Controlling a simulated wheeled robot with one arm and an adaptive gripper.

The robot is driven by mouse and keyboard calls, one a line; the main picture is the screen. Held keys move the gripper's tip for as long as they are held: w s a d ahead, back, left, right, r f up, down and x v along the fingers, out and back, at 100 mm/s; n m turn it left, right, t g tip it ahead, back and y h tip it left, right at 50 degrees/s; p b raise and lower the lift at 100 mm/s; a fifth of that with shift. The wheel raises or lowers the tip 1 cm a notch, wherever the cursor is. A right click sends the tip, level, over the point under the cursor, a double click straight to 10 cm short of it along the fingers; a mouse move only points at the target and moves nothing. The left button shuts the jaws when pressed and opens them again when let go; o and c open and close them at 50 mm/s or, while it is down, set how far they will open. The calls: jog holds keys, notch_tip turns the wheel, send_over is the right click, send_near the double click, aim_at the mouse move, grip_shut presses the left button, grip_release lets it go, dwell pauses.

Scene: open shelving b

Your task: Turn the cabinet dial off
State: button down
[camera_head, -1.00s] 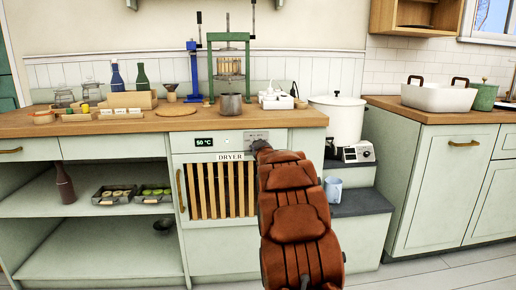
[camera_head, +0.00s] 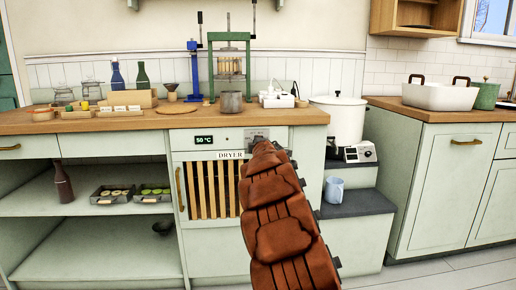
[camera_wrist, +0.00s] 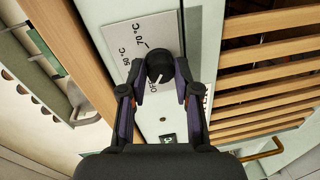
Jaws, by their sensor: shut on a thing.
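The cabinet dial is a round black knob (camera_wrist: 160,64) on a light grey plate with temperature marks, seen in the wrist view. Marks of 70 °C and another temperature show beside it, and a partly covered label lies by its lower edge. A short white line shows on the knob's lower side. My gripper (camera_wrist: 160,74) has one finger on each side of the knob and is shut on it. In the head view my gripper (camera_head: 262,147) is at the dryer front and hides the dial; the plate (camera_head: 256,133) shows just above it.
The dryer's small display (camera_head: 204,140) reads 50 °C, left of the dial. Wooden slats (camera_head: 208,190) fill the dryer door below. The wooden countertop (camera_head: 120,124) overhangs above, with a metal pot (camera_head: 231,104) on it. A blue mug (camera_head: 334,190) stands on the step at right.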

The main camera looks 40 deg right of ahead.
jog(key=shift+n+b, duration=0.4)
jog(key=shift+n, duration=0.7)
jog(key=shift+w+a, duration=0.1)
jog(key=c, duration=0.8)
grip_release()
jog(key=shift+v, duration=6)
jog(key=shift+w+a, duration=0.1)
